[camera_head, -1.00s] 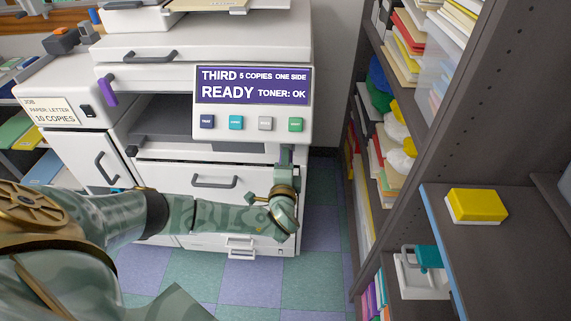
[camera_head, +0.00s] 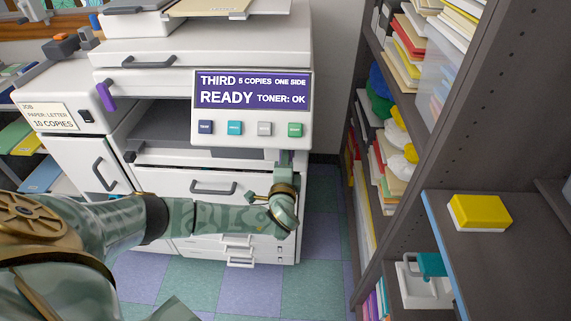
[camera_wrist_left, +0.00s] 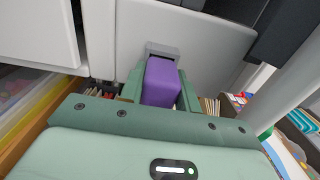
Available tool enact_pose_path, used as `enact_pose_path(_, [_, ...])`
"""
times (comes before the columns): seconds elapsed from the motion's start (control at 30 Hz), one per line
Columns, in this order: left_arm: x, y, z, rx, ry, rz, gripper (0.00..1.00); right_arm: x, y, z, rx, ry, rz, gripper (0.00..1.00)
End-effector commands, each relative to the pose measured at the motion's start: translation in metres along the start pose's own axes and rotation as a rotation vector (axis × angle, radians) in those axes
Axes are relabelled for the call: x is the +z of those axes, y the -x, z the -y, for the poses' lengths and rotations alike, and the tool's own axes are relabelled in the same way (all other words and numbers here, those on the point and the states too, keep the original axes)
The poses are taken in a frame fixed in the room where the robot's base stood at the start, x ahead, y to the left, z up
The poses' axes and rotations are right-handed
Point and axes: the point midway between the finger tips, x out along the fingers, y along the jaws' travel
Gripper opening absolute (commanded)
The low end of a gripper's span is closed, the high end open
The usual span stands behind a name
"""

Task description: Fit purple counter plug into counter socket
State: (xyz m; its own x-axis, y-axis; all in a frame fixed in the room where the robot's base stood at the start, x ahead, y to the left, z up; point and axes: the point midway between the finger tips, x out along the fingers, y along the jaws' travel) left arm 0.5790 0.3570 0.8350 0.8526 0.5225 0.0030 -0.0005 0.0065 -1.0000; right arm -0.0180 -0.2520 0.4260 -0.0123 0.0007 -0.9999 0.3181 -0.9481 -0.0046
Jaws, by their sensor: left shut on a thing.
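My left gripper (camera_head: 285,160) points upward at the copier's front, just below the right end of the display panel. In the left wrist view its two green fingers (camera_wrist_left: 160,92) are shut on the purple counter plug (camera_wrist_left: 161,82). The plug's far end is right at a grey socket-like fitting (camera_wrist_left: 163,49) on a pale panel. I cannot tell whether the plug touches it or is inside it. In the head view the plug and this fitting are hidden by the gripper and display panel. My right gripper is not in view.
The copier's display panel (camera_head: 252,131) overhangs the gripper. Copier drawers (camera_head: 214,187) stand behind my arm. A dark shelf unit on the right holds a yellow block (camera_head: 480,212) and a teal-and-white device (camera_head: 430,268). Tiled floor (camera_head: 326,230) lies clear between copier and shelf.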

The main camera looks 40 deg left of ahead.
Motion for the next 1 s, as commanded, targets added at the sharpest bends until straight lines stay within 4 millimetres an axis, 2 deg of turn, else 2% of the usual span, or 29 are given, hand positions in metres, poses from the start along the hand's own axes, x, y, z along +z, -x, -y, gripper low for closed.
enact_pose_path(0.03, [0.0,-0.001,0.0,-0.001,0.0,0.0,0.06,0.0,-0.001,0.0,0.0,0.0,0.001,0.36])
enact_pose_path(0.07, [0.0,-0.001,0.0,0.0,0.0,0.0,0.41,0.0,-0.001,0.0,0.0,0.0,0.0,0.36])
enact_pose_path(0.1, [0.0,-0.001,0.0,-0.001,0.0,0.0,0.52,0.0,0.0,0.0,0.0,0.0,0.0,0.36])
enact_pose_path(0.13, [0.0,-0.001,0.0,-0.001,0.0,0.0,0.58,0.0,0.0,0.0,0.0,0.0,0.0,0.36])
enact_pose_path(0.4, [0.0,0.0,0.0,0.0,0.0,0.0,0.58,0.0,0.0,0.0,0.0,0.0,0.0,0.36])
enact_pose_path(0.53, [-0.001,0.01,0.001,0.002,0.001,-0.002,0.58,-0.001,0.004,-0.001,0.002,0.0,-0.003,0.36])
enact_pose_path(0.67, [-0.001,0.037,0.002,0.004,0.003,-0.003,0.58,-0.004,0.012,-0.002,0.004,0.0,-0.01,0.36])
enact_pose_path(1.0, [0.0,0.127,0.001,0.004,0.002,0.0,0.58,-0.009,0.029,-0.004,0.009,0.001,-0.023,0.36])
